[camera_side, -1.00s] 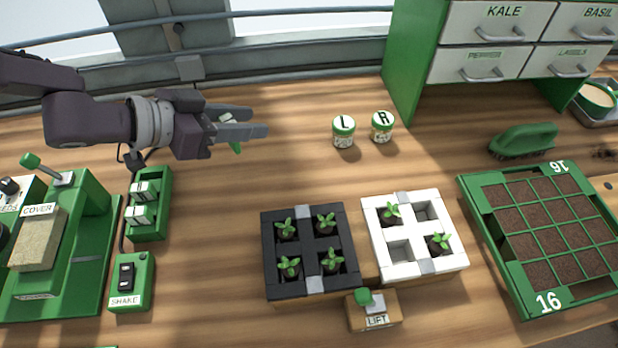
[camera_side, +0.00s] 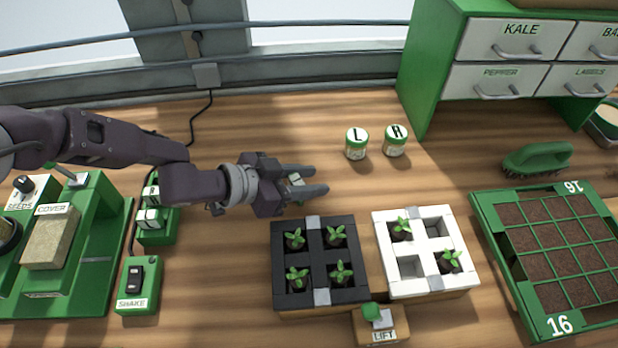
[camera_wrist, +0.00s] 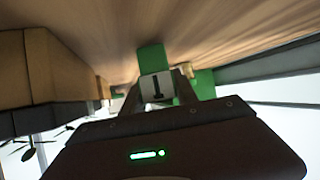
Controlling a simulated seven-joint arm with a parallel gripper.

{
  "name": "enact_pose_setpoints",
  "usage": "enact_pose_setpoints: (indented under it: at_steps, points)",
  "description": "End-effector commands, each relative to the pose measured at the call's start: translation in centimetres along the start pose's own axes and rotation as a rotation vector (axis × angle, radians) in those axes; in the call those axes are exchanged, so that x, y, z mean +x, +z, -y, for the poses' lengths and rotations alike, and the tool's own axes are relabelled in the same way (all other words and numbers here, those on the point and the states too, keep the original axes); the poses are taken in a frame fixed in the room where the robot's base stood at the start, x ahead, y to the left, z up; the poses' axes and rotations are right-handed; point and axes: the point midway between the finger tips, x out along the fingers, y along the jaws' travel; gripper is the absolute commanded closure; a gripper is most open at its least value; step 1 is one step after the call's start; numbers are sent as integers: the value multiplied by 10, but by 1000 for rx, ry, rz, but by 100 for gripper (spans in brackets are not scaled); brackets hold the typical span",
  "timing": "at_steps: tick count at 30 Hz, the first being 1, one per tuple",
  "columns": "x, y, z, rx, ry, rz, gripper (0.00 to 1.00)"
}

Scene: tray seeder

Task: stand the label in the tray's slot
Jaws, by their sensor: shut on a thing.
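My gripper (camera_side: 306,190) is shut on a small label and holds it above the table, behind the black tray. The label shows as a pale sliver (camera_side: 296,179) between the fingers in the side view. In the wrist view it is a white face with a dark mark (camera_wrist: 156,88) and a green part above. The black tray (camera_side: 279,263) holds several seedlings, with grey pieces at its back and front edges. The white tray (camera_side: 393,288) holds two seedlings and empty cells. The green tray marked 16 (camera_side: 541,305) holds soil cells. I cannot tell which slot is the label's.
Two jars (camera_side: 357,145) (camera_side: 395,141) stand behind the white tray. A LIFT block (camera_side: 383,327) sits in front. A green rack (camera_side: 154,230) and SHAKE box (camera_side: 138,284) are left. A brush (camera_side: 538,158) and drawer cabinet (camera_side: 503,60) are right. Table between rack and black tray is clear.

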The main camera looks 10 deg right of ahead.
Motion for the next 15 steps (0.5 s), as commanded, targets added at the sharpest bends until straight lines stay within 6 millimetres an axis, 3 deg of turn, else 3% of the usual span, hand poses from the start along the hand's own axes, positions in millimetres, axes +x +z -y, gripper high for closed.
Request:
enact_pose_setpoints:
  at_steps: [4,5,7,15]
  points:
    - [1,3,0,0,0,0,100]
    - [1,2,0,0,0,0,59]
    - [1,2,0,0,0,0,45]
    - [1,2,0,0,0,0,43]
